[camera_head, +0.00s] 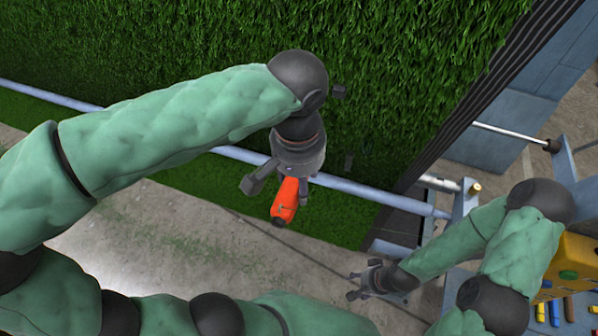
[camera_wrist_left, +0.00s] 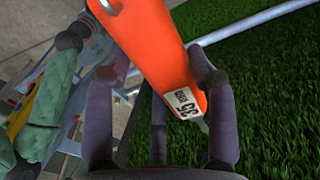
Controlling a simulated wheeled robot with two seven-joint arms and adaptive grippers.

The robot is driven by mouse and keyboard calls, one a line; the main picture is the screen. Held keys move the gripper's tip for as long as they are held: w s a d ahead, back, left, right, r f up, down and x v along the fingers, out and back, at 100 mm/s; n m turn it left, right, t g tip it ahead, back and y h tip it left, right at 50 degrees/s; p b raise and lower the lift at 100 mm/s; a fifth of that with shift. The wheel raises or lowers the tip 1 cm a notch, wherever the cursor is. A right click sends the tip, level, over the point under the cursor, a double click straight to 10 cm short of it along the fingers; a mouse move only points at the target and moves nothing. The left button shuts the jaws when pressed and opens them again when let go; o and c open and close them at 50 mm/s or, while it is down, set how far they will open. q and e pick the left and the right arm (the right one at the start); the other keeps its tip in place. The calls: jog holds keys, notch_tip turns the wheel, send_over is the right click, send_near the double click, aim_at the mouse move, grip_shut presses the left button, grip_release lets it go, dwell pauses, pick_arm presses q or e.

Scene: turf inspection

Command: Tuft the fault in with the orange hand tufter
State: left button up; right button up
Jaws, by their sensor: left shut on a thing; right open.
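The orange hand tufter (camera_head: 285,200) is in my left gripper (camera_head: 283,182), which is shut on it in front of the green turf (camera_head: 400,60). In the left wrist view the tufter (camera_wrist_left: 155,50) slants between the fingers of the left gripper (camera_wrist_left: 165,90), with a white label reading 35 and a metal tip at its lower end. My right gripper (camera_head: 362,283) is open and empty at the lower right, over the concrete floor. I cannot make out a fault in the turf in either view.
A grey-blue rail (camera_head: 350,188) runs across the foot of the hanging turf. Dark edges of stacked layers (camera_head: 480,95) border the turf at right. A yellow block (camera_head: 578,262) with coloured pieces stands at the far right, beside my right arm. The concrete floor (camera_head: 230,240) is mostly clear.

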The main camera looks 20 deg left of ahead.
pick_arm(q)
jog(key=shift+w+d+r+p, duration=0.1)
jog(key=shift+w+r+p, duration=0.3)
jog(key=shift+w, duration=0.75)
jog(key=shift+w+r+p, duration=0.25)
jog(key=shift+w+p, duration=0.2)
jog(key=shift+w, duration=0.75)
jog(key=shift+w+d+r+p, duration=0.1)
jog(key=shift+w+r+p, duration=0.3)
jog(key=shift+w, duration=0.75)
jog(key=shift+a+f, duration=0.1)
jog(key=shift+w+r+p, duration=0.3)
jog(key=shift+w+p, duration=0.25)
jog(key=shift+w, duration=0.2)
jog(key=shift+w+r+p, duration=0.25)
jog(key=shift+w+p, duration=0.25)
jog(key=shift+w, duration=0.25)
jog(key=shift+d, duration=0.2)
jog(key=shift+d, duration=0.85)
jog(key=shift+d, duration=0.15)
